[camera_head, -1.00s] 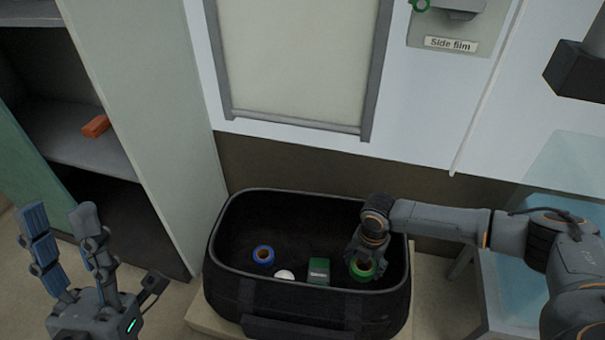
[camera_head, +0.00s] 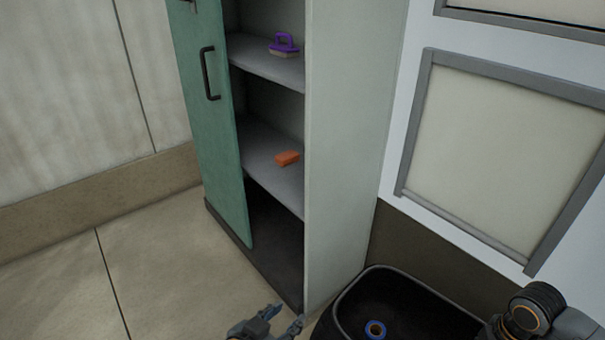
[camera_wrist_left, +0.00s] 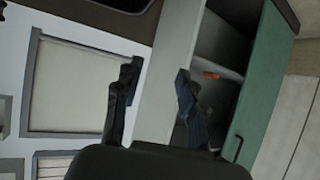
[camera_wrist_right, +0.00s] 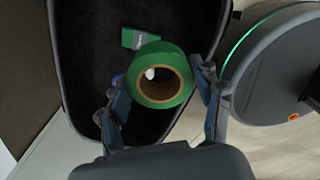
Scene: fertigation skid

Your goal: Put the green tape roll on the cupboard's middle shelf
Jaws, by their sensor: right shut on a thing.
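The cupboard (camera_head: 345,150) stands at the centre of the head view with its green door (camera_head: 212,140) open. Its upper visible shelf (camera_head: 260,62) holds a purple-handled brush; the shelf below (camera_head: 265,180) holds an orange block. In the head view the roll and right fingers are out of frame. My left gripper (camera_head: 284,319) is open and empty, low in front of the cupboard; it also shows in the left wrist view (camera_wrist_left: 157,78).
The brush (camera_head: 284,44) sits above. Floor left of the cupboard is clear.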

